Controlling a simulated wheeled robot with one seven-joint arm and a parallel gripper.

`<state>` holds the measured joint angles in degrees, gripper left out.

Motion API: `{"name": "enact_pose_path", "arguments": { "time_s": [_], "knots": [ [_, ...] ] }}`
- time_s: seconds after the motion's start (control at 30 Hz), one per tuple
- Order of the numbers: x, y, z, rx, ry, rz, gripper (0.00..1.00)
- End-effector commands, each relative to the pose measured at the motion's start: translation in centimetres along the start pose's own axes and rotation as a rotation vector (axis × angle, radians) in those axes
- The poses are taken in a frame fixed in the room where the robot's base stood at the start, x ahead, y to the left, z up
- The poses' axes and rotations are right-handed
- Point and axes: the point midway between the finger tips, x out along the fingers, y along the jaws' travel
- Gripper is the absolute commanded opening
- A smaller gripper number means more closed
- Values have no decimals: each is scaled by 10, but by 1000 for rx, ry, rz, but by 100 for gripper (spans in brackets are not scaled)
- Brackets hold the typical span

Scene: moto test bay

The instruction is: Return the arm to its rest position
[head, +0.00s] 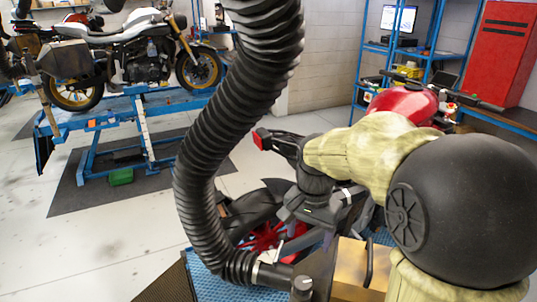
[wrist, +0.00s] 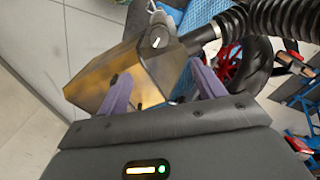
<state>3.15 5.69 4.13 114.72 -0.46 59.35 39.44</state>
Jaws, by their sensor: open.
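My gripper (wrist: 160,72) is open in the wrist view, its two purple fingers spread wide apart. A shiny brass-coloured box-like part (wrist: 140,85) shows beyond and between the fingers; I cannot tell how far it is from them. In the head view my arm, with a beige sleeve (head: 360,145) and a large black round joint, reaches in from the right and bends over the rear of the red motorcycle (head: 400,103). My fingertips cannot be made out there. The brass-coloured part (head: 352,270) shows in the head view below my arm.
A thick black ribbed hose (head: 195,170) hangs close left of my arm; its end (wrist: 215,30) lies near the brass part. The red motorcycle's rear wheel (head: 265,232) is behind it. A blue shelf (head: 375,50) and red cabinet (head: 503,50) stand behind.

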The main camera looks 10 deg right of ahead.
Motion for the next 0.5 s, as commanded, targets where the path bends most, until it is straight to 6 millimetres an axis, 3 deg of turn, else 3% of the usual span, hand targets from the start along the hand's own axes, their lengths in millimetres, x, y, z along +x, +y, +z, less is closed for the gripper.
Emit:
{"name": "enact_pose_path", "arguments": {
  "time_s": [0.17, 0.4, 0.5],
  "knots": [
    [33, 8, 9, -116, 29, -20, 68],
    [110, 34, 39, -455, 136, -64, 68],
    [132, 45, 50, -573, 180, -72, 68]
  ]
}}
